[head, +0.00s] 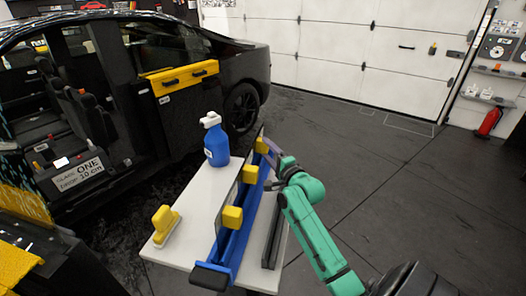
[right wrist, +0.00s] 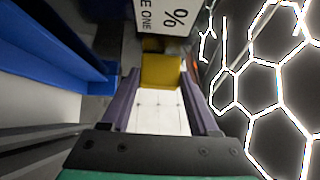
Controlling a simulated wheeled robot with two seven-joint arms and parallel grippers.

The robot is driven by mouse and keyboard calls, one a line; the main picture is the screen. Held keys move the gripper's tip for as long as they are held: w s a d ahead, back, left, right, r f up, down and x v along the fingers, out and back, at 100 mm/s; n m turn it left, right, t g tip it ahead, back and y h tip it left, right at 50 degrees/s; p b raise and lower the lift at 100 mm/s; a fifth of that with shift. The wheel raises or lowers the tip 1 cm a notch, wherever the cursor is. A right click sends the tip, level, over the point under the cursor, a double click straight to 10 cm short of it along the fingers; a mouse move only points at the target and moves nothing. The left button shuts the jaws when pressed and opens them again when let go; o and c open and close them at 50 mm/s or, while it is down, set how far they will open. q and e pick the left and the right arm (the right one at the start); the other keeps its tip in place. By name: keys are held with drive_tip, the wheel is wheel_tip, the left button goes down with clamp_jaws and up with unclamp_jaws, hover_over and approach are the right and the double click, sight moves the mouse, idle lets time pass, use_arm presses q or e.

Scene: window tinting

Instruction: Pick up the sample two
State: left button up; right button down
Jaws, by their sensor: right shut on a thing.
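My right gripper (head: 271,152) reaches the far end of the blue rack (head: 238,240) on the white table. It is shut on the yellow block (head: 262,146) of a sample there; this block (right wrist: 161,70) sits between the fingers in the right wrist view. A white label (right wrist: 165,16) beyond it shows "%" and "E ONE"; I cannot tell if it belongs to the held sample. Two other yellow blocks, a middle one (head: 250,174) and a near one (head: 232,217), stand along the rack with dark panels. My left gripper is not in view.
A black car (head: 220,60) with an open side is at left. Dark floor (head: 350,150) is clear to the right, before the garage door.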

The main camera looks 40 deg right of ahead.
wheel_tip(320, 180, up, 20)
drive_tip(key=b, duration=0.1)
idle(0.4)
drive_tip(key=shift+f+b, duration=5.7)
drive_tip(key=shift+f, duration=4.25)
drive_tip(key=shift+c, duration=0.3)
unclamp_jaws()
drive_tip(key=shift+o, duration=0.3)
